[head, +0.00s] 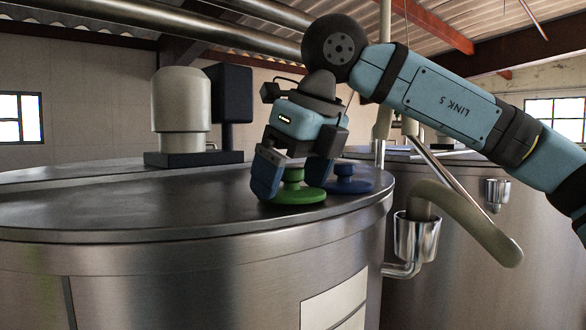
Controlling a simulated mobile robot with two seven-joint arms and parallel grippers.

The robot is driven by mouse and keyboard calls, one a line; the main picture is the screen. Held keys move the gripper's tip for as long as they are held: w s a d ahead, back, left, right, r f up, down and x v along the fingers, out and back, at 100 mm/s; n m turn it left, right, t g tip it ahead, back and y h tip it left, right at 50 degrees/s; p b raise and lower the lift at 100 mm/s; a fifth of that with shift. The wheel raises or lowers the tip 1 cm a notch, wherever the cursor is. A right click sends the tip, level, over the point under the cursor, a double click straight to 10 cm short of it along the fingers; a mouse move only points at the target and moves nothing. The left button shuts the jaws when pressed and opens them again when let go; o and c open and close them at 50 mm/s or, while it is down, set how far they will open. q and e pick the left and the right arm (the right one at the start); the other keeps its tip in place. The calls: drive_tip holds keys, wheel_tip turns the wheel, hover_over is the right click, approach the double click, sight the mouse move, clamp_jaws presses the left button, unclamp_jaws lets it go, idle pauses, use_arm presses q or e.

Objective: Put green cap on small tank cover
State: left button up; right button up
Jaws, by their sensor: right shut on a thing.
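The green cap (299,195) is a flat disc with a raised knob, low at the right part of the tank's top. My right gripper (292,176) points down with its blue fingers around the cap's knob, shut on it. The right finger is partly hidden behind the gripper body. A blue cap (347,183) of similar shape lies just right of and behind the green one. I cannot make out a small tank cover beneath either cap. My left gripper is not in view.
The large steel tank (200,260) has a broad, mostly bare dark top (130,205). A beige motor housing (181,105) with a dark box (229,105) stands at the back. A steel cup (416,238) with a hose is at the right, before another tank (480,250).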

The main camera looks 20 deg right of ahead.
sight(296, 167)
drive_tip(key=shift+s+d, duration=0.1)
drive_tip(key=shift+d, duration=0.05)
drive_tip(key=shift+f+b, duration=0.25)
drive_tip(key=shift+b, duration=0.05)
drive_tip(key=o, duration=0.5)
drive_tip(key=shift+r+p, duration=0.35)
drive_tip(key=shift+r, duration=0.1)
drive_tip(key=b+v, duration=0.1)
drive_tip(key=v, duration=0.4)
drive_tip(key=s+d+b, duration=0.3)
drive_tip(key=s+d, duration=0.2)
drive_tip(key=s, duration=0.5)
drive_tip(key=shift+s+d+f+b, duration=0.2)
drive_tip(key=shift+d+b, duration=0.2)
